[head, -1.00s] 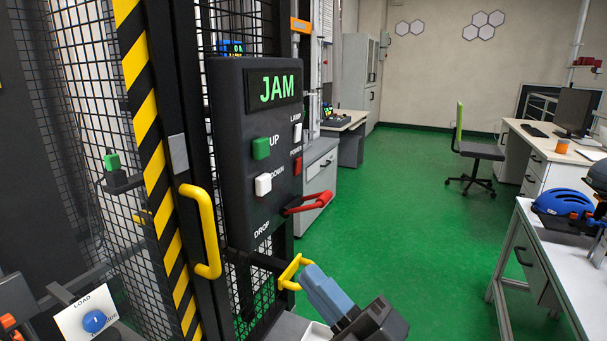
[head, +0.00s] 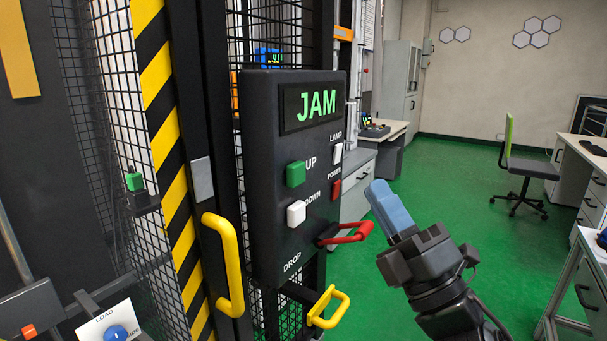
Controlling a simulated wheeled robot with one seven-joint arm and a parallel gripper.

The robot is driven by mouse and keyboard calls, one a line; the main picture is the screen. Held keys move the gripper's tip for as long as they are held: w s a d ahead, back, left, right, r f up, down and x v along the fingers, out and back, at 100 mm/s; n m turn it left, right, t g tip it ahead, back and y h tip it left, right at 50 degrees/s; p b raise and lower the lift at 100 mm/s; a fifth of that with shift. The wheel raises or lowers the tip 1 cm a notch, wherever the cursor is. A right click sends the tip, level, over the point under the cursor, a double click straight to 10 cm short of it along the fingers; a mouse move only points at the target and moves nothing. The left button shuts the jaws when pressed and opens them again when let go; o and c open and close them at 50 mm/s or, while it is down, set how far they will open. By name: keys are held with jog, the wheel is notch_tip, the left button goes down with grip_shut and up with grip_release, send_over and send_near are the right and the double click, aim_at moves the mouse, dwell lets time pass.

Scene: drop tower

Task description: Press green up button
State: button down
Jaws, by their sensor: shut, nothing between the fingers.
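The green UP button (head: 296,174) sits on the front of the dark control box (head: 262,215), below its screen (head: 314,104), which reads JAM in green. A white DOWN button (head: 296,212) is below it. My gripper (head: 377,190) is to the right of the box with its blue fingers shut and empty, pointing up and left. It looks apart from the UP button, which is in full view.
A red lever (head: 352,234) sticks out from the box's lower right, near my gripper. The white LAMP (head: 338,153) and red POWER (head: 335,190) buttons are on the box's right. Yellow handles (head: 225,265) stand out left and below (head: 330,308).

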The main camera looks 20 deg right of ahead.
aim_at(296, 174)
jog(key=w+a+b, duration=0.2)
jog(key=w+a, duration=0.3)
jog(key=w, duration=0.2)
jog(key=shift+a, duration=0.15)
jog(key=shift+w+a, duration=0.1)
jog(key=shift+w, duration=0.1)
dwell(2.0)
jog(key=shift+w+a, duration=0.15)
jog(key=shift+w, duration=0.05)
